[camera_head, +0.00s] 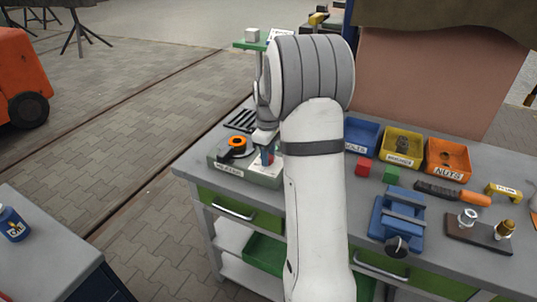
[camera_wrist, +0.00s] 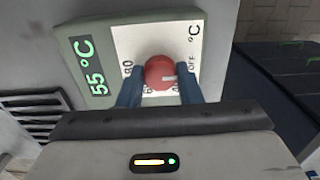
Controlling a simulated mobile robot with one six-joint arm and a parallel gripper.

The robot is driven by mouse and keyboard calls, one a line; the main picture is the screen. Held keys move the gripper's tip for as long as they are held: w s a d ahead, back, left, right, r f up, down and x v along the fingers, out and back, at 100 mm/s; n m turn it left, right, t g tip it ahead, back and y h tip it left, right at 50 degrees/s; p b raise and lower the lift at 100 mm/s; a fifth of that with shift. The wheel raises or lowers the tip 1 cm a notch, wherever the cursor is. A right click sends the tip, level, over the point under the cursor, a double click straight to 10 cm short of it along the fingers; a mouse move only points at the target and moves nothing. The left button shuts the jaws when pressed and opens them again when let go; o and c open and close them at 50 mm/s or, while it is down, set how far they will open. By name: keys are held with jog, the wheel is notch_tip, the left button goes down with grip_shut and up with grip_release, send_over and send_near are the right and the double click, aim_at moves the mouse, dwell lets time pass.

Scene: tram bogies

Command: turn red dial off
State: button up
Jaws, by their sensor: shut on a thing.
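The red dial (camera_wrist: 160,71) sits on a white scale plate (camera_wrist: 125,42) on the heater box. Its white mark faces right in the wrist view, a little below the OFF print (camera_wrist: 191,65). The digital display (camera_wrist: 95,66) reads 55 °C. My gripper (camera_wrist: 160,80) is shut on the dial, with one blue finger on each side. In the head view my gripper (camera_head: 266,156) is down at the right part of the heater box (camera_head: 225,171), and my arm and fingers mostly hide the dial.
An orange and black object (camera_head: 236,145) is on the heater's left part. A dark slotted grille (camera_head: 241,120) lies behind it. To the right stand blue, yellow and orange bins (camera_head: 447,160), red and green cubes (camera_head: 391,174) and a blue vise (camera_head: 397,215).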

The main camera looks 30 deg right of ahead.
jog(key=shift+w+r, duration=0.1)
jog(key=o, duration=1)
notch_tip(320, 180, up, 7)
jog(key=shift+r, duration=0.35)
